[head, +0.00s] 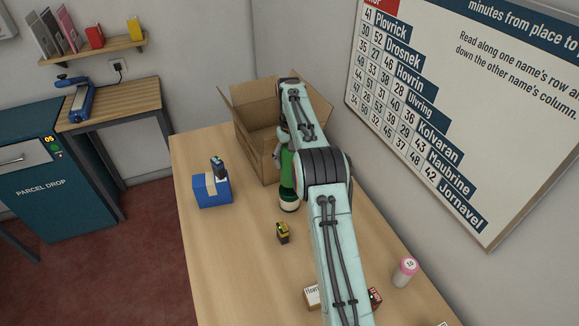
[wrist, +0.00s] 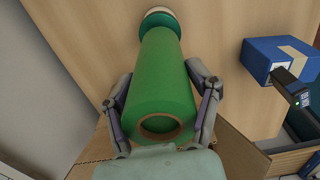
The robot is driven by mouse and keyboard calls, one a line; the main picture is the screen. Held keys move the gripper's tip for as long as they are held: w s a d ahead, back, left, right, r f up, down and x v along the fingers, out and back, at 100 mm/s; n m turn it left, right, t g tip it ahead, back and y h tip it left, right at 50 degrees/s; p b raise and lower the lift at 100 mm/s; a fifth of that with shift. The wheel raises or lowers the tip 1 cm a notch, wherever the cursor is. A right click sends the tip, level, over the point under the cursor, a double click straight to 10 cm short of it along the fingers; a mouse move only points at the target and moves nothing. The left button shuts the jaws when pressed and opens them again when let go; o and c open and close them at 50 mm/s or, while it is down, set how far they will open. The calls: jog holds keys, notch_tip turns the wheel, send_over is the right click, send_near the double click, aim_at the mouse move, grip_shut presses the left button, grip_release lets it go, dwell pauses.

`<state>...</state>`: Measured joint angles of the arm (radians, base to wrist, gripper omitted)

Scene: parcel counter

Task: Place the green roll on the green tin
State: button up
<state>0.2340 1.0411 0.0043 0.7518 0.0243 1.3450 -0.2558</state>
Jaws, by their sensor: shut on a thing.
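The green roll (wrist: 165,85) is a tall green cylinder with a hollow brown core, seen from its near end in the wrist view. My gripper (wrist: 163,92) is shut on it, one finger on each side. In the head view the roll (head: 287,168) is upright and partly hidden by my arm. The green tin (head: 289,205), with a pale band, is directly below the roll on the counter. The tin's pale rim and green top (wrist: 158,14) show past the roll's far end. I cannot tell whether roll and tin touch.
An open cardboard box (head: 252,112) stands close behind the roll. A blue parcel (head: 211,193) with a dark handheld device (head: 218,167) is to the left. A small yellow-black item (head: 283,233) and a pink-topped bottle (head: 404,273) are nearer. Counter between parcel and tin is clear.

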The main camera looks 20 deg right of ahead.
notch_tip(320, 180, down, 3)
jog(key=shift+r, duration=0.15)
jog(key=o, duration=1.3)
jog(key=shift+o, duration=0.2)
